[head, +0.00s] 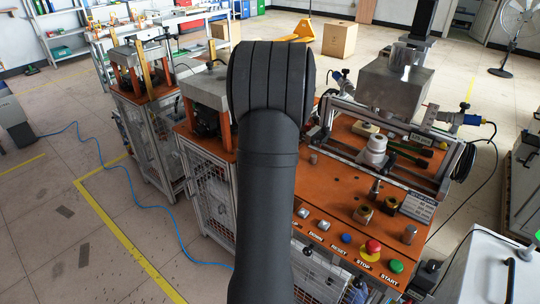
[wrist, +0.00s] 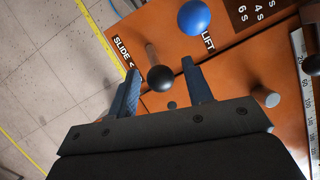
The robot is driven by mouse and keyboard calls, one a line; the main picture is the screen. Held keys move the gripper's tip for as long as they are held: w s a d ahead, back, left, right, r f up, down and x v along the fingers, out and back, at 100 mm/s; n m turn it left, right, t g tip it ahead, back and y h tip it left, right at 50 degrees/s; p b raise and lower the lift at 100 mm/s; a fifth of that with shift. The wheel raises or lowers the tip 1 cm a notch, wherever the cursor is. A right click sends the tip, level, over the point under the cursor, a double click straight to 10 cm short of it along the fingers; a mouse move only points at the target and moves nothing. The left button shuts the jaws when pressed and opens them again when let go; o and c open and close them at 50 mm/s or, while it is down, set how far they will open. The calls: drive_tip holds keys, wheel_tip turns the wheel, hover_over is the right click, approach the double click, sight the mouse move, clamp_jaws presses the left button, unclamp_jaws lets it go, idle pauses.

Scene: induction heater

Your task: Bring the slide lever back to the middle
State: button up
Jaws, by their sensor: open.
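The slide lever (wrist: 160,78) shows in the wrist view as a black ball on a thin rod, near the SLIDE label on the orange panel. My gripper (wrist: 160,67) is open, with one blue finger on each side of the black ball. Gaps show between the ball and both fingers, so it is not gripped. The rod rises from the panel beyond the ball; its exact tilt is hard to tell. In the head view my dark arm fills the middle and hides my gripper.
A blue ball knob (wrist: 194,17) marked LIFT stands close by at the upper right. A grey cylinder (wrist: 266,97) is right of the right finger.

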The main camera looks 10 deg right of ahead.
drive_tip(key=shift+w+a+f, duration=0.1)
drive_tip(key=shift+w+f, duration=0.1)
drive_tip(key=shift+f, duration=0.15)
drive_tip(key=shift+c, duration=0.3)
clamp_jaws()
drive_tip(key=shift+a+r, duration=0.1)
drive_tip(key=shift+w+a+r+g+h, duration=0.15)
drive_tip(key=shift+w+a+g+h, duration=0.2)
drive_tip(key=shift+g+h, duration=0.2)
drive_tip(key=shift+w+a+r+g+h, duration=0.2)
drive_tip(key=shift+w+g+h, duration=0.1)
drive_tip(key=shift+g+h, duration=0.25)
drive_tip(key=shift+w+a+g+h, duration=0.55)
drive_tip(key=shift+g+h, duration=0.35)
drive_tip(key=shift+g, duration=0.1)
drive_tip(key=shift+r, duration=0.1)
